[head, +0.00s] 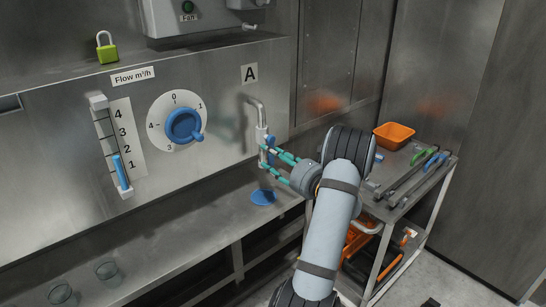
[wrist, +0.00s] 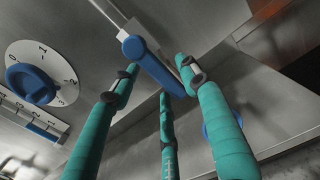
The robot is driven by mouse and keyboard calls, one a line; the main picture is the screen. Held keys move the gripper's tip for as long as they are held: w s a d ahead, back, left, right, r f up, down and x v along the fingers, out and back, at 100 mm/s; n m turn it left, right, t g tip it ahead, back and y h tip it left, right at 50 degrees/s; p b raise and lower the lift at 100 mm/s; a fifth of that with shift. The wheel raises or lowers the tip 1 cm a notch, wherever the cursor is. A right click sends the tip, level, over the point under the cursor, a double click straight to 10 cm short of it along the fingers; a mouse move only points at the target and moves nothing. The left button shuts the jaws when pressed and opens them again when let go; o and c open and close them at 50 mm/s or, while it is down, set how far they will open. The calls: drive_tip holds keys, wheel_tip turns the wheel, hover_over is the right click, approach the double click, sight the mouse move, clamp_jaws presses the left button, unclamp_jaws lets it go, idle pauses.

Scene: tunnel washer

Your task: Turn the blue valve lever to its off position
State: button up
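The blue valve lever (wrist: 150,65) sits on a vertical metal pipe under the letter A. In the wrist view it runs slantwise from its round pivot down to the right. In the head view the lever (head: 270,141) is small and partly hidden by my fingers. My gripper (head: 268,156) has three teal fingers, spread apart around the lever. In the wrist view my gripper (wrist: 158,78) is open. The right fingertip looks very close to the lever's lower end; I cannot tell whether it touches.
A blue dial knob (head: 184,125) and a flow gauge (head: 119,150) are on the panel to the left. A blue disc (head: 263,197) lies on the ledge below. A cart (head: 410,205) with an orange bin (head: 393,136) and tools stands at right. Two glasses stand at lower left.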

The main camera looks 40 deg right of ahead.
drive_tip(key=shift+c, duration=1.2)
drive_tip(key=c, duration=0.7)
clamp_jaws()
